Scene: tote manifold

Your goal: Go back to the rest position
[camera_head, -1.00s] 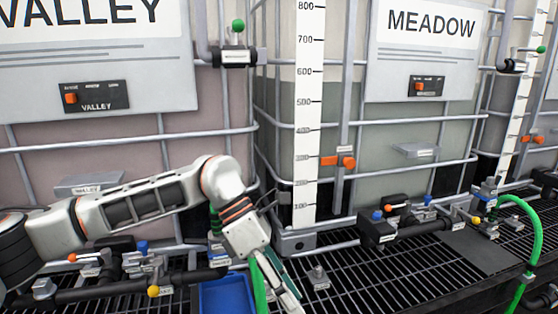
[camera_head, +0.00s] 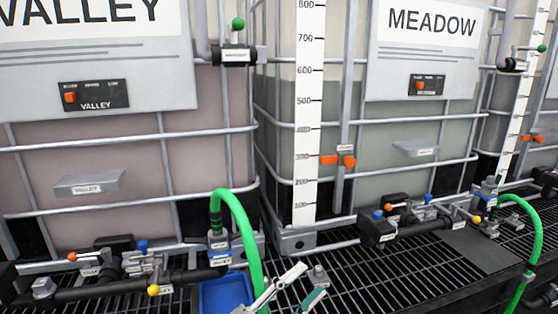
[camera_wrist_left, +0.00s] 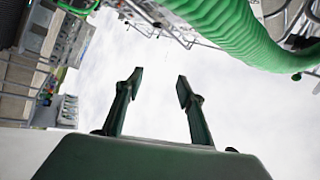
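My left gripper (camera_head: 311,281) shows low in the middle of the head view, at the bottom edge, in front of the black grating. Its two pale and green fingers are spread apart. In the left wrist view my left gripper (camera_wrist_left: 159,82) is open, with nothing between its dark fingers and bright background beyond them. A green hose (camera_head: 243,232) rises just left of it in the head view; I cannot tell if they touch. The left arm itself is mostly below the picture. My right gripper is in neither view.
The VALLEY tank (camera_head: 200,155) and the MEADOW tank (camera_head: 385,185) stand behind cage bars. A blue tray (camera_head: 226,291) lies below the hose. Valve pipes (camera_head: 105,291) run along the front left. A second green hose (camera_head: 537,235) hangs at right. The grating (camera_head: 370,285) between is mostly clear.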

